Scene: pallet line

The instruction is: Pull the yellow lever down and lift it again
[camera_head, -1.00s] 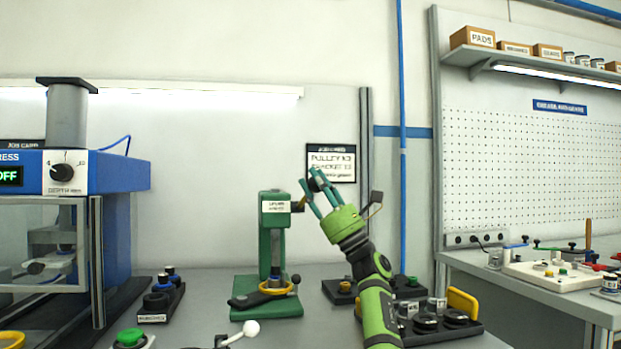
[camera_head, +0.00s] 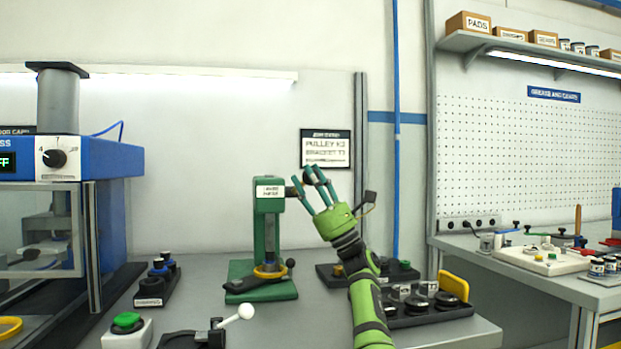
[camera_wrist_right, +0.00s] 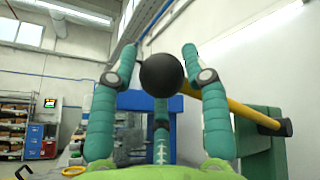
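The yellow lever (camera_wrist_right: 242,109) shows in the right wrist view as a yellow rod ending in a black ball knob (camera_wrist_right: 162,75). It belongs to the green press (camera_head: 267,225), which stands on the bench in the head view. My right gripper (camera_head: 311,177) is at the knob, on the right of the press top. In the wrist view its teal fingers stand spread around the knob, with gaps at the left and right sides. The third finger is below and partly behind the knob; contact there cannot be told. In the head view the fingers largely hide the lever. My left gripper is not in view.
A blue press (camera_head: 108,160) stands at the left. A black tray with metal parts and a yellow handle (camera_head: 453,286) lies right of my right arm. A green button box (camera_head: 127,331) and a white-knobbed clamp (camera_head: 236,315) are at the front. A dark holder (camera_head: 157,287) stands left of the green press.

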